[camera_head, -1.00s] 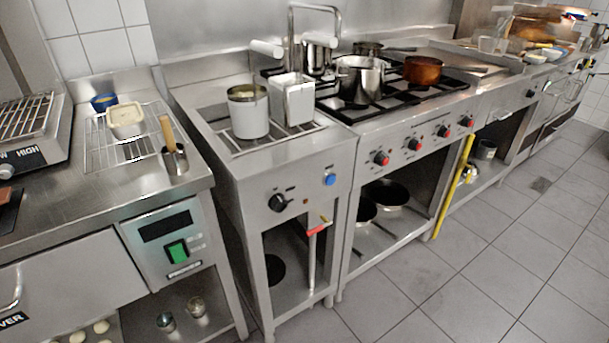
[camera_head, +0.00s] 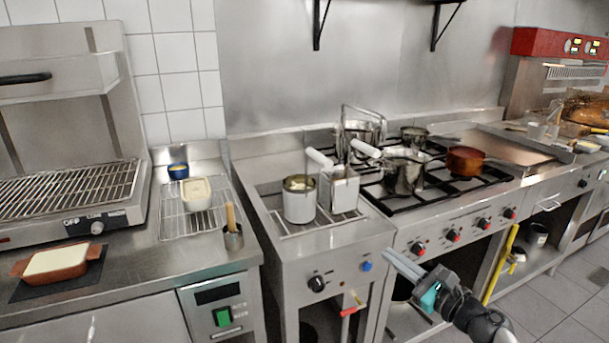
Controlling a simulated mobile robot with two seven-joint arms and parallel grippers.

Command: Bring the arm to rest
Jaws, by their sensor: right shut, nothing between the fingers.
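My right gripper (camera_head: 406,268) comes in from the lower right in the head view. Its grey fingers are together and empty, with a teal part behind them. The fingers point up and left. They show in front of the stove's front panel, below and left of its red knobs; how far they are from the panel I cannot tell. My left gripper is not in view.
A fryer unit (camera_head: 330,262) and a stove (camera_head: 455,225) with several pots stand behind the gripper. A counter at left holds a brown dish (camera_head: 55,262), a white tub (camera_head: 197,194) and a metal cup (camera_head: 233,237). Floor (camera_head: 545,305) is clear at lower right.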

